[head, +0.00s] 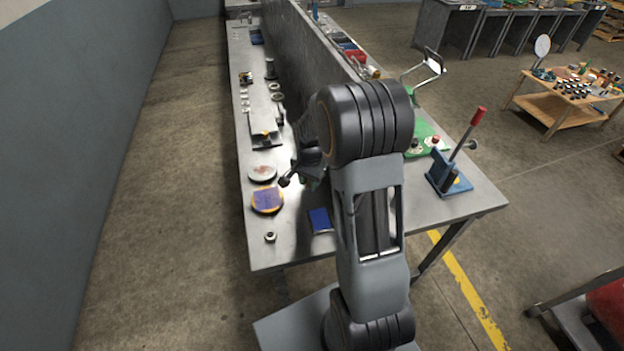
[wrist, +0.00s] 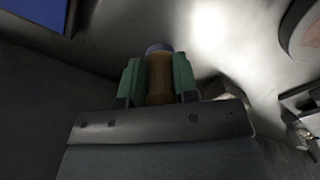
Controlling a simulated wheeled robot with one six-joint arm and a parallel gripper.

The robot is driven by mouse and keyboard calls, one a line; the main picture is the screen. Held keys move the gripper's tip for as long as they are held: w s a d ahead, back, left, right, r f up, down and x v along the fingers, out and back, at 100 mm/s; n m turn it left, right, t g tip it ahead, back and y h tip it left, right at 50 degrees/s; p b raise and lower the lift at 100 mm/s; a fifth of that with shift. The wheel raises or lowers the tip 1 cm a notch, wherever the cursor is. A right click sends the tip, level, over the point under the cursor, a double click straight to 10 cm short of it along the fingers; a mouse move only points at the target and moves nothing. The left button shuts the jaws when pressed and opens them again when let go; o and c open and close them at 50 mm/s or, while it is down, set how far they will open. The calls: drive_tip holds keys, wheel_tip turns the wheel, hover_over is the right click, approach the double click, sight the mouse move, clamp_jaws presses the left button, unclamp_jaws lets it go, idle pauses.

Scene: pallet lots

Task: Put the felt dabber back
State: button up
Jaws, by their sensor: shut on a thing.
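My gripper (wrist: 158,84) has green fingers and is shut on a brown cylinder with a grey-blue end, which I take for the felt dabber (wrist: 159,78). In the wrist view it stands between the two fingers, above the metal bench surface. In the head view my arm hides most of the gripper and I cannot make out the dabber. The gripper is over the near part of the long metal bench (head: 288,240), right of two round discs. A blue flat pad (head: 320,219) lies on the bench near its front edge; part of it also shows in the wrist view (wrist: 42,12).
A disc with a purple and orange face (head: 267,199) and a paler disc (head: 262,173) lie at the left edge. A small metal nut-like piece (head: 270,237) is near the front. A tall grey divider (head: 300,60) runs along the bench. A blue lever press (head: 450,180) stands right.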

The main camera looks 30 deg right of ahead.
drive_tip(key=shift+f, duration=0.2)
drive_tip(key=o, duration=0.9)
wheel_tip(320, 180, up, 12)
drive_tip(key=shift+f, duration=0.2)
drive_tip(key=shift+s+a+r+n+t, duration=0.55)
drive_tip(key=shift+s+a+n, duration=1.1)
drive_tip(key=shift+s, duration=1)
drive_tip(key=shift+s+a+r+n+t, duration=0.6)
drive_tip(key=shift+s+a+n, duration=0.65)
drive_tip(key=shift+s+n, duration=1.15)
drive_tip(key=shift+s+a+r+n+t, duration=0.55)
drive_tip(key=shift+s+a+n, duration=0.95)
drive_tip(key=shift+s, duration=1.4)
